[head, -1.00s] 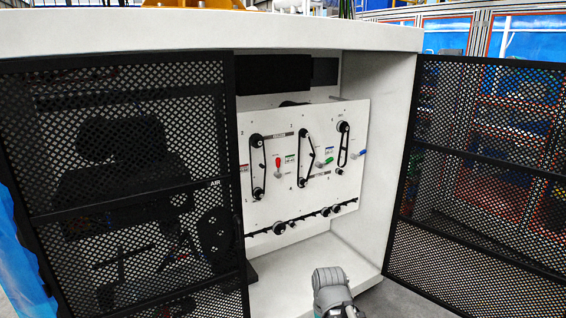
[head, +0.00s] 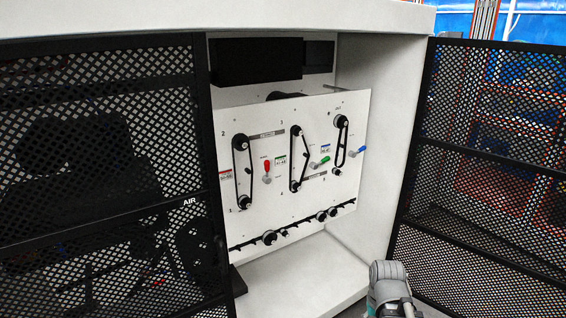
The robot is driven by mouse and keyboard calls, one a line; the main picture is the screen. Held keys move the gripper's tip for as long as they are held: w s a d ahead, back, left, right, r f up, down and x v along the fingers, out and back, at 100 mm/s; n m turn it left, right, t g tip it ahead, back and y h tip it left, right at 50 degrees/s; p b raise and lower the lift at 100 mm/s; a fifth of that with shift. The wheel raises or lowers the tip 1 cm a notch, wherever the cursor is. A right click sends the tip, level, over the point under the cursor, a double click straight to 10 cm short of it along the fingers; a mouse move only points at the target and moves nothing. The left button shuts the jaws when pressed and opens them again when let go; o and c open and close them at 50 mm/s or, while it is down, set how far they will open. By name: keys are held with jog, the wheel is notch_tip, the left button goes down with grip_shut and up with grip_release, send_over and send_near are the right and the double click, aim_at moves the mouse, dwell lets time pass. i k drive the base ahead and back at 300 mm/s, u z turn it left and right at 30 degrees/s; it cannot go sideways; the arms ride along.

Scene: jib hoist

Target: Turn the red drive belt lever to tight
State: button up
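The red drive belt lever (head: 267,168) is on the white panel (head: 310,208) inside the open cabinet, just right of the left belt. It stands nearly upright, its red handle above a small grey pivot. The left belt (head: 242,170) runs around an upper and a lower pulley. Small lettering beside the lever is too fine to read. Part of my grey arm (head: 388,285) shows at the bottom right, well below and right of the lever. My gripper's fingers are not visible.
A green lever (head: 320,162) and a blue lever (head: 358,152) sit right of the red one. Black mesh doors stand at left (head: 110,180) and right (head: 480,150). Several pulleys and a dark rail line the panel's lower edge. The white cabinet floor (head: 300,278) is bare.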

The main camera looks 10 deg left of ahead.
aim_at(266, 179)
jog(key=u, duration=0.15)
jog(key=i, duration=1)
jog(key=u, duration=0.6)
